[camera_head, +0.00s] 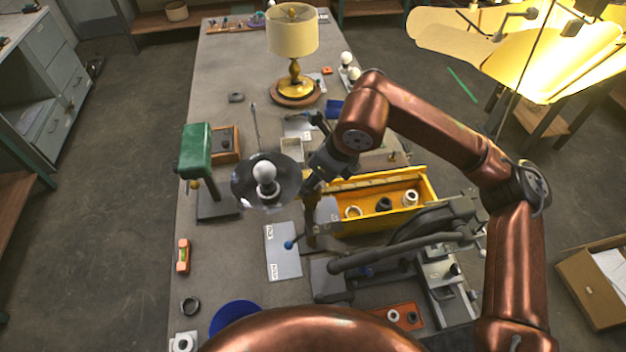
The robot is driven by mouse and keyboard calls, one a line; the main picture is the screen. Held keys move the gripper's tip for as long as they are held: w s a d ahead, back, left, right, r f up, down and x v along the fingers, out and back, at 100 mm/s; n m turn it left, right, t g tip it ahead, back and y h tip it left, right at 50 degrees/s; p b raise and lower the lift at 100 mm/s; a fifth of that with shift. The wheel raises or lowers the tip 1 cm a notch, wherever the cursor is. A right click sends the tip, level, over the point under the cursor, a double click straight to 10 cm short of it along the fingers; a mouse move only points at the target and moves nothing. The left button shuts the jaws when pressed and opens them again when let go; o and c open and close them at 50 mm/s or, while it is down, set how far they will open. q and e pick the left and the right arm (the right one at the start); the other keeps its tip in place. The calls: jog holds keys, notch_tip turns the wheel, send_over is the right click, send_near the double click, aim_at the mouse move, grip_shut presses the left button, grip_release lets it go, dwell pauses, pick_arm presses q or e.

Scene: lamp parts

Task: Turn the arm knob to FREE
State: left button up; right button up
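A pale grey plate (284,262) with two small white labels lies on the table left of the yellow tray. The label text is too small to read with certainty. A small blue knob (289,245) sits at the plate's right edge, and its pointing direction is unclear. My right gripper (312,222) is dark and comes down from the copper arm just right of and above the knob. Its fingertips blend with dark parts behind them, so its opening and any contact are unclear. My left gripper is not in view.
A yellow tray (421,184) holding rings stands right of the gripper. Dark jointed lamp arms (400,245) crowd the right. A shaded brass lamp (292,32) stands farther back.

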jog(key=c, duration=0.9)
jog(key=shift+f+n+g+b, duration=0.1)
jog(key=shift+n+g+b, duration=0.25)
jog(key=shift+n, duration=0.35)
jog(key=shift+n+g, duration=0.25)
jog(key=shift+n, duration=0.65)
jog(key=o, duration=0.9)
jog(key=shift+y, duration=0.3)
jog(key=v, duration=1.2)
